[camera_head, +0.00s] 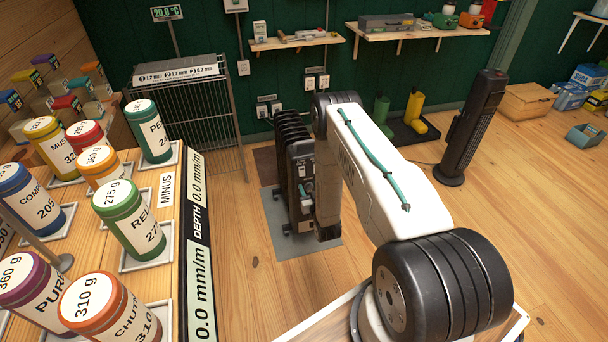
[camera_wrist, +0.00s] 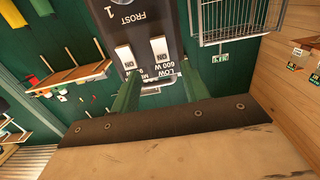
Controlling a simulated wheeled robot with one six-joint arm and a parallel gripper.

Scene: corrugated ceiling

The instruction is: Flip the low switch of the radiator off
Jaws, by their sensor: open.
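The black finned radiator (camera_head: 288,140) stands on a grey mat, partly hidden behind my arm. Its dark control panel (camera_wrist: 130,18) fills the top middle of the wrist view. Two white rocker switches, a left one (camera_wrist: 126,57) and a right one (camera_wrist: 159,48), each have an ON mark beside them. A "LOW 600 W" label (camera_wrist: 168,71) lies just below the right switch; neighbouring lettering is partly hidden. My gripper (camera_wrist: 158,84) is open and empty, its green fingers on either side of the label. Contact with the panel cannot be told.
A wire rack (camera_head: 188,100) stands left of the radiator, and a table with several labelled cans (camera_head: 135,222) is nearer. A dark tower heater (camera_head: 472,128) stands at the right. Wooden floor (camera_head: 520,215) is open on the right. Shelves (camera_head: 295,42) hang on the green wall.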

